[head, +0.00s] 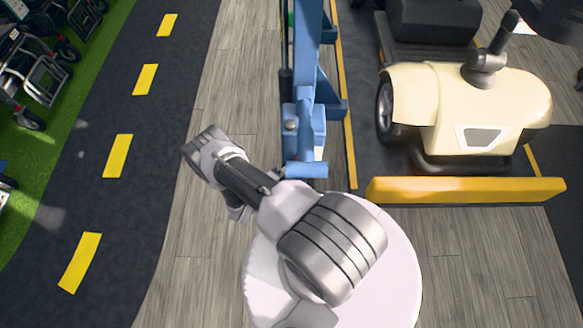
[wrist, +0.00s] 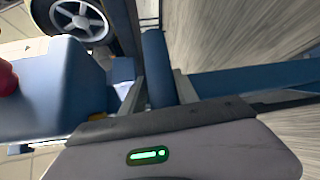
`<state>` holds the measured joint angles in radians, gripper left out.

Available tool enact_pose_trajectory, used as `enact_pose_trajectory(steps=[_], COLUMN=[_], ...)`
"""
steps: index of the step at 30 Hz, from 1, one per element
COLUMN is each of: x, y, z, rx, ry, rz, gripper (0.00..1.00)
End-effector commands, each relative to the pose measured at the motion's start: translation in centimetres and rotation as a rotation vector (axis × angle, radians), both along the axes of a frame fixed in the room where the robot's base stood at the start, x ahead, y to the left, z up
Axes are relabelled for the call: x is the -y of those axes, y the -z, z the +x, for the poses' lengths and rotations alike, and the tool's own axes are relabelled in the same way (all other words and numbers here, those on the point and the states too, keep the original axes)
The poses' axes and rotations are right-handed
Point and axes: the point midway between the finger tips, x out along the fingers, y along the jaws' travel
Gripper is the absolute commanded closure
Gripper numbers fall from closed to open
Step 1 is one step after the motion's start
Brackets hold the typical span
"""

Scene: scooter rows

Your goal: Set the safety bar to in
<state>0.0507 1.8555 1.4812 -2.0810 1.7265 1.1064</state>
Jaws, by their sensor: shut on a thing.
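In the wrist view my gripper (wrist: 160,92) has its two grey fingers on either side of a short blue round bar (wrist: 157,65) and is shut on it. In the head view a blue round bar (head: 306,170) lies crosswise at the near end of a blue frame (head: 305,115), just beyond my arm. My gripper is mostly hidden under my arm there. No label shows which part is the safety bar, and I cannot read its setting. A thick yellow bar (head: 465,190) lies across the front of the cream scooter (head: 465,100).
A red knob (wrist: 6,78) and a blue housing (wrist: 50,95) are close on the left in the wrist view, with a wheel (wrist: 80,18) beyond. Wooden floor (head: 225,100) is clear left of the frame. Wheelchairs (head: 30,70) stand on green at far left.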

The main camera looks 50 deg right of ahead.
Motion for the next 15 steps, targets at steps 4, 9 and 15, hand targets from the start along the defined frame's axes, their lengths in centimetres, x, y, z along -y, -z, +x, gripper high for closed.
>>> enact_pose_trajectory(steps=[4, 9, 15], x=[-0.06, -0.06, -0.05], y=[0.78, 0.77, 0.67], z=[0.07, 0.14, 0.15], rx=[-0.015, -0.014, -0.012], ry=[-0.014, -0.015, -0.013], rz=[0.018, 0.018, 0.016], gripper=[1.00, 1.00, 0.50])
